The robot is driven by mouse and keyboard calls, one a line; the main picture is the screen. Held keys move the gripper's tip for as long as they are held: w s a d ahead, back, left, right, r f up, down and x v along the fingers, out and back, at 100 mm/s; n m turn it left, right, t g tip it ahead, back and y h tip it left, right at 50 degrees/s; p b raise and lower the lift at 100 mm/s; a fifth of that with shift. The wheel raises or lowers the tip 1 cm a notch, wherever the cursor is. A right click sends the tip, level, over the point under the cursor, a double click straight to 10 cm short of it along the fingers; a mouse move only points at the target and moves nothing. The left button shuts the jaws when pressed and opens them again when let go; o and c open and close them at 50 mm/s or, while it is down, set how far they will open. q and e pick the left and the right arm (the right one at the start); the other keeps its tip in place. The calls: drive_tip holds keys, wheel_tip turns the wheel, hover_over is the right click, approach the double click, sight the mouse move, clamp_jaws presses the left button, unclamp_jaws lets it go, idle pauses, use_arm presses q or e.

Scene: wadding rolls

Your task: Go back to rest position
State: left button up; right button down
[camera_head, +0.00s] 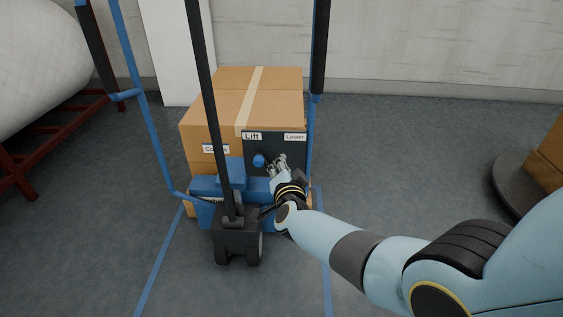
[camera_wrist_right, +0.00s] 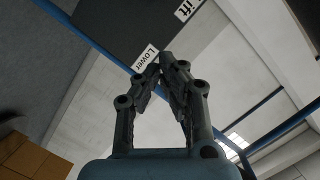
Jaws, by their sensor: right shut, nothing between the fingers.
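My right gripper (camera_head: 279,163) is in front of the dark control panel (camera_head: 289,146) of a blue lift cart. It shows shut and empty in the right wrist view (camera_wrist_right: 160,68), with its fingertips together. The panel carries a "Lift" label (camera_head: 252,136) and a "Lower" label (camera_head: 295,137). A round blue knob (camera_head: 258,161) sits on the panel just left of the gripper. In the head view I cannot tell whether the fingertips touch the panel. My right arm (camera_head: 385,265) reaches in from the lower right. My left gripper does not show in either view.
Cardboard boxes (camera_head: 215,112) are stacked on the cart, behind its blue frame (camera_head: 150,125) and black pole (camera_head: 207,90). A white roll (camera_head: 45,60) lies on a red rack (camera_head: 50,140) at left. A round dark platform (camera_head: 510,185) with boxes stands at right. Grey floor (camera_head: 400,150) is clear between.

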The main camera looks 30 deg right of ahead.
idle(0.4)
drive_tip(key=s+f+n+g+y+p, duration=0.1)
drive_tip(key=s+f+n+g, duration=0.1)
drive_tip(key=s+f, duration=0.7)
drive_tip(key=s+f+n+g+y+p, duration=0.15)
drive_tip(key=s+f, duration=0.25)
drive_tip(key=s, duration=0.8)
drive_tip(key=s+f+n+g+y+p, duration=0.1)
drive_tip(key=s+f+n+g, duration=0.2)
drive_tip(key=s+f, duration=0.6)
drive_tip(key=s+f+n+g, duration=0.2)
drive_tip(key=s+n+g, duration=0.2)
drive_tip(key=s, duration=1.2)
drive_tip(key=s+d+f+n+g+y, duration=0.1)
drive_tip(key=s+f+n+g, duration=0.1)
drive_tip(key=s, duration=1.3)
drive_tip(key=shift+s+d+f+n+g+p, duration=0.15)
drive_tip(key=shift+s+f+n+g+p, duration=0.25)
drive_tip(key=shift+n+g, duration=0.6)
